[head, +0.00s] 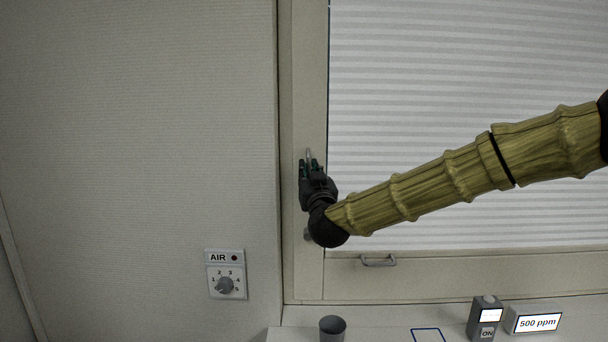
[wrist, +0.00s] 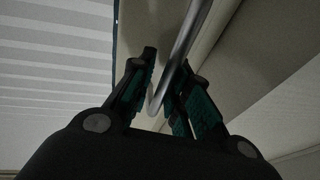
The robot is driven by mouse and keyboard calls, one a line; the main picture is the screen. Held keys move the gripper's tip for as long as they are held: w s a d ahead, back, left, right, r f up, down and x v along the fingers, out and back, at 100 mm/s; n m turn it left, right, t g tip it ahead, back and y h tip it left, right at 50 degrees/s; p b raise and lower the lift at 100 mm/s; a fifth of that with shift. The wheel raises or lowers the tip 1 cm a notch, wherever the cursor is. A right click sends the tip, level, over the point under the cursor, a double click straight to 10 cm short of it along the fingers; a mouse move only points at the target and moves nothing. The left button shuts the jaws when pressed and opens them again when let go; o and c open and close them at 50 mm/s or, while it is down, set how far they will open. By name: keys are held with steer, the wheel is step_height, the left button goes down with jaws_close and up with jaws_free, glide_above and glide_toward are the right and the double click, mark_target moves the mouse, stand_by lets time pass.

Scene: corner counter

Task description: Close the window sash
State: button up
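The window sash (head: 309,80) has a pale frame around a white pleated blind (head: 440,90). I cannot tell from these views how far it stands open. A slim metal handle (head: 309,156) is on its left upright. My gripper (head: 309,165) is at this handle, fingers pointing up. In the wrist view, the handle (wrist: 184,48) is a shiny bar running down between the two fingers of my gripper (wrist: 168,62). The fingers are apart, with a gap between the bar and the left finger. The right finger is close to the bar; contact cannot be told.
A small grey pull (head: 378,261) is on the lower rail. An AIR dial panel (head: 226,274) is on the left wall. Below are a dark cup (head: 332,328), a grey ON device (head: 485,318) and a 500 ppm display (head: 535,321). The left wall is otherwise bare.

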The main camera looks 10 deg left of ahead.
steer(key=shift+o, duration=0.6)
steer(key=shift+f, duration=0.1)
steer(key=shift+a, duration=0.1)
steer(key=shift+s, duration=0.15)
steer(key=v, duration=1.1)
steer(key=shift+s+d+f, duration=0.15)
steer(key=shift+s+d, duration=0.1)
steer(key=shift+s, duration=0.05)
